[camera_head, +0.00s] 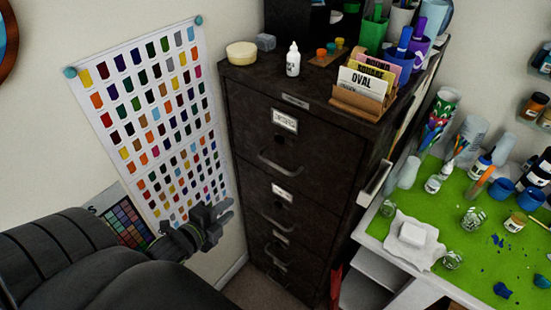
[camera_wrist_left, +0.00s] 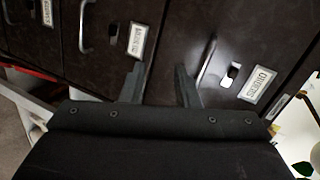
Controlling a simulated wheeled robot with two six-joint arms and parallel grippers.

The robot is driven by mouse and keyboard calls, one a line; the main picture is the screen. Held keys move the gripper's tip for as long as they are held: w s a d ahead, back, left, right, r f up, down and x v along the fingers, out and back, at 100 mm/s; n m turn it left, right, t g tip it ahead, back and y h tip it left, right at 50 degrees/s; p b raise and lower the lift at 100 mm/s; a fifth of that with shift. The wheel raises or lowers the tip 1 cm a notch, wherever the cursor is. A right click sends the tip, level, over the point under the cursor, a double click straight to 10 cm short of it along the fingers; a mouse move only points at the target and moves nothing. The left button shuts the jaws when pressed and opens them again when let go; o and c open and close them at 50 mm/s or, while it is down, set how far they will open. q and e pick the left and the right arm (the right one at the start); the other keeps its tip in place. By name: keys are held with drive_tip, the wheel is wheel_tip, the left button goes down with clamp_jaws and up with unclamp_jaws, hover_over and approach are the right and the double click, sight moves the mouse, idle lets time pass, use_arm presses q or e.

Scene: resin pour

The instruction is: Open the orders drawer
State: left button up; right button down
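The orders drawer (camera_head: 250,125) is the top drawer of a dark filing cabinet and is shut. Its white label (camera_head: 284,121) reads as ORDERS in the left wrist view (camera_wrist_left: 258,84). Its bar handle (camera_head: 280,164) is below the label; in the wrist view the handle (camera_wrist_left: 207,62) lies just right of the right finger, outside the finger gap. My left gripper (camera_head: 211,218) is left of the cabinet in the head view. In the wrist view my left gripper (camera_wrist_left: 160,86) is open and empty, facing the seam below the orders drawer. My right gripper is not in view.
More shut drawers with handles are below, including the second drawer (camera_head: 270,203). A colour chart (camera_head: 150,110) hangs on the wall at left. A white bottle (camera_head: 293,60) and a card holder (camera_head: 358,103) stand on the cabinet. A cluttered green-topped table (camera_head: 400,265) is at right.

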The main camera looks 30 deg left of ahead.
sight(275, 165)
use_arm(q)
wheel_tip(275, 165, up, 8)
drive_tip(key=d+m+t+h, duration=0.1)
drive_tip(key=d+m, duration=0.2)
drive_tip(key=b+x, duration=0.2)
drive_tip(key=x, duration=0.3)
drive_tip(key=b+x, duration=0.2)
drive_tip(key=x, duration=0.4)
drive_tip(key=r+b+x, duration=0.1)
drive_tip(key=b+x, duration=0.1)
drive_tip(key=x, duration=0.4)
drive_tip(key=shift+w+d+f, duration=0.1)
drive_tip(key=shift+w+d, duration=0.1)
drive_tip(key=shift+w, duration=0.05)
drive_tip(key=shift+c, duration=0.5)
clamp_jaws()
